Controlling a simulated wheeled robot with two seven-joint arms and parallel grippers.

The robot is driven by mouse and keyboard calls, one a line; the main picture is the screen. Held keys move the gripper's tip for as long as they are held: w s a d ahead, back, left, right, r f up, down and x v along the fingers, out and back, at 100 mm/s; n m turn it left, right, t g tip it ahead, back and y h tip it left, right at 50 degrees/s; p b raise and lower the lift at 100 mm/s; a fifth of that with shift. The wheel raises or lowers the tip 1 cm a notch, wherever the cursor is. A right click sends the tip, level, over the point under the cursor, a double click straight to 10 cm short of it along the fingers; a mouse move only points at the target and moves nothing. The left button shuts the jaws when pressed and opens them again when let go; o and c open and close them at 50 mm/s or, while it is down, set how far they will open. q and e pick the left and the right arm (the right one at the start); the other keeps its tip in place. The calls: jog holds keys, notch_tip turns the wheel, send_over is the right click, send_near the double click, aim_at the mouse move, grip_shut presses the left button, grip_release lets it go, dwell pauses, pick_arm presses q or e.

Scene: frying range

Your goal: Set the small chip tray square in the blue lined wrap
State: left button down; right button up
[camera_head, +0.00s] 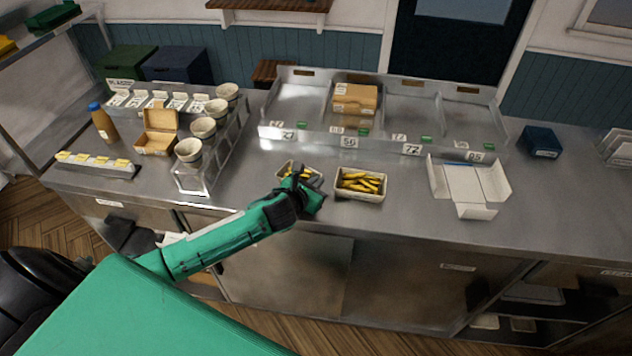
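A small chip tray (284,168), pale with yellow chips in it, sits on the steel counter left of centre. My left gripper (298,177) is over its near right side and hides part of it. I cannot tell whether the fingers are open or shut, or whether they touch the tray. A larger chip tray (361,194) full of chips stands just to its right. An open white wrap (473,190) with raised flaps lies further right; a short blue mark (455,163) shows at its back edge. My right gripper is not in view.
A steel rack (410,108) with numbered bays stands behind the trays, a brown carton (355,100) in one bay. Cups in a holder (203,128), an open brown box (158,139) and a sauce bottle (103,122) are at left. Counter between the larger tray and wrap is clear.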

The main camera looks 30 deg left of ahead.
pick_arm(q)
jog(key=shift+f, duration=0.2)
jog(key=c, duration=2.1)
grip_release()
jog(key=shift+f, duration=0.1)
jog(key=o, duration=0.4)
